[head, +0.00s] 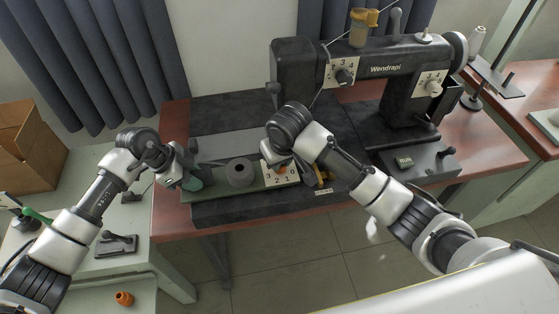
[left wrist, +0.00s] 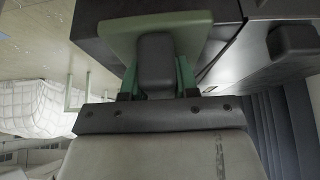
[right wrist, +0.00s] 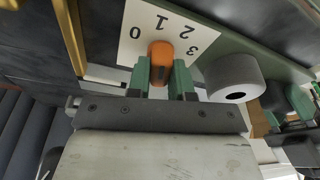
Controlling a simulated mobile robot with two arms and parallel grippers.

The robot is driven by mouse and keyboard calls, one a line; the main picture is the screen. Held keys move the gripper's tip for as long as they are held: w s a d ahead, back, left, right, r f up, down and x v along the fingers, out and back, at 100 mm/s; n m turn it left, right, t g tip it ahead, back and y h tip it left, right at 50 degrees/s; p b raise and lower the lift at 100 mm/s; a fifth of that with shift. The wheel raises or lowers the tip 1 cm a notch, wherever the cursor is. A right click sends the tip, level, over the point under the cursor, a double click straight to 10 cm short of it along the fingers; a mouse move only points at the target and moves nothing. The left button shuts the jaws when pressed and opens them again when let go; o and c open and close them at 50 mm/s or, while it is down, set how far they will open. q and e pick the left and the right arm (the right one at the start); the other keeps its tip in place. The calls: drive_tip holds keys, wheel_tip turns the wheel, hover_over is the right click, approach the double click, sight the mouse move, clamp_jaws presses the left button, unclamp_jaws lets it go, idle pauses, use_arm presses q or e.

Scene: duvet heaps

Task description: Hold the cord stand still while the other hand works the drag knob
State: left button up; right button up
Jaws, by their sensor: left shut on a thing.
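The cord stand (head: 225,190) is a flat green base on the dark bed at the sewing machine's left. It carries a grey roll (head: 239,172) and a white plate (head: 283,178) with numbers 0 to 3. The orange drag knob (right wrist: 160,52) sits on that plate. My left gripper (head: 187,180) is shut on a dark grey block (left wrist: 156,62) at the stand's left end. My right gripper (right wrist: 161,80) has its green fingertips on both sides of the knob. I cannot tell whether they press on it. My right arm hides part of the stand in the head view.
The black sewing machine (head: 385,62) stands behind and right of the stand, on a red-brown table (head: 480,150). A dark box with a small lever (head: 415,160) is at the right. A cardboard box (head: 30,140) and a side table with a black clamp (head: 116,244) are at the left.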

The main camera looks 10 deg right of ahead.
drive_tip(key=o, duration=0.8)
drive_tip(key=shift+c, duration=0.2)
drive_tip(key=shift+r, duration=0.1)
drive_tip(key=shift+w+a+v, duration=0.1)
drive_tip(key=shift+w+v, duration=0.15)
drive_tip(key=shift+v, duration=0.85)
drive_tip(key=shift+w+a+v, duration=0.1)
drive_tip(key=shift+w+v, duration=0.15)
drive_tip(key=shift+v, duration=0.9)
drive_tip(key=shift+w+a+v, duration=0.1)
drive_tip(key=shift+w+v, duration=0.15)
drive_tip(key=shift+v, duration=0.85)
drive_tip(key=shift+d+r, duration=0.1)
drive_tip(key=shift+r, duration=0.1)
